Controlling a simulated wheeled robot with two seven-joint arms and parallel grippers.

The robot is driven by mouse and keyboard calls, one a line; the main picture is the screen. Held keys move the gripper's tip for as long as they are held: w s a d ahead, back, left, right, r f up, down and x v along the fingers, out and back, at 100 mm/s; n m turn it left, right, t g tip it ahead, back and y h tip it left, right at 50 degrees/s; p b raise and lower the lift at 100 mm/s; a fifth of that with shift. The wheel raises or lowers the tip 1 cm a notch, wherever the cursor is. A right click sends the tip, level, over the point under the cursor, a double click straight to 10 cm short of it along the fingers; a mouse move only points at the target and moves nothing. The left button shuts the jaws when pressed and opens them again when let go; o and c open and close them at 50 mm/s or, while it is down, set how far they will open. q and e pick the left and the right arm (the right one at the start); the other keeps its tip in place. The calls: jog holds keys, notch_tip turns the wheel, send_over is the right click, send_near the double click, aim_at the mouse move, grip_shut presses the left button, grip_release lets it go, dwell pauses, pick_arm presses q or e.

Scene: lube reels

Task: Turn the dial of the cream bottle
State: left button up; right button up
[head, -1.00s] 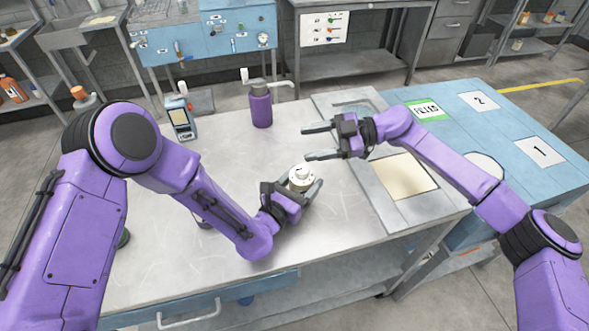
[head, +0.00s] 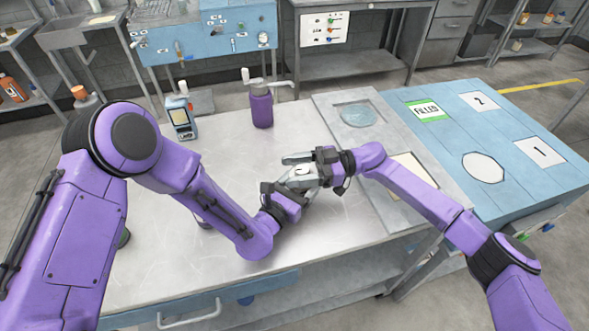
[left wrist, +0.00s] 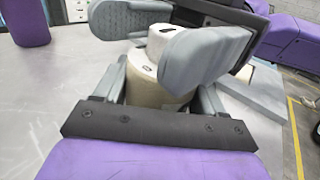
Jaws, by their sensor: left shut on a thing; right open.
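The cream bottle (left wrist: 146,88) is upright in the left wrist view, with its round dial (left wrist: 163,40) on top. My left gripper (head: 294,190) is shut on the bottle's body, low over the metal table. My right gripper (head: 300,169) is open, its fingers around or just beside the dial. In the left wrist view its grey fingers (left wrist: 205,55) stand on either side of the dial. Whether they touch it, I cannot tell. In the head view the fingers hide most of the bottle.
A purple pump bottle (head: 261,108) and a small blue device (head: 181,118) stand at the back of the metal table (head: 170,235). A blue surface with a green-edged label (head: 427,110) and numbered squares lies to the right.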

jog(key=shift+a, duration=0.1)
jog(key=c, duration=1)
jog(key=shift+n+g, duration=0.4)
jog(key=shift+g, duration=0.2)
jog(key=n+g, duration=0.1)
jog(key=n+g+h, duration=0.1)
jog(key=g, duration=0.1)
jog(key=n+g+h, duration=0.1)
jog(key=shift+s+f+g, duration=0.1)
jog(key=shift+s+g, duration=0.2)
jog(key=shift+s+f+n+g+h, duration=0.1)
jog(key=shift+n+g+h, duration=0.4)
jog(key=shift+h, duration=0.05)
jog(key=shift+s+f+n+g+h, duration=0.1)
jog(key=shift+n+g+h, duration=0.4)
jog(key=shift+h, duration=0.05)
jog(key=shift+d+g, duration=0.2)
jog(key=shift+g, duration=0.1)
jog(key=shift+r+n, duration=0.15)
jog(key=shift+n, duration=0.15)
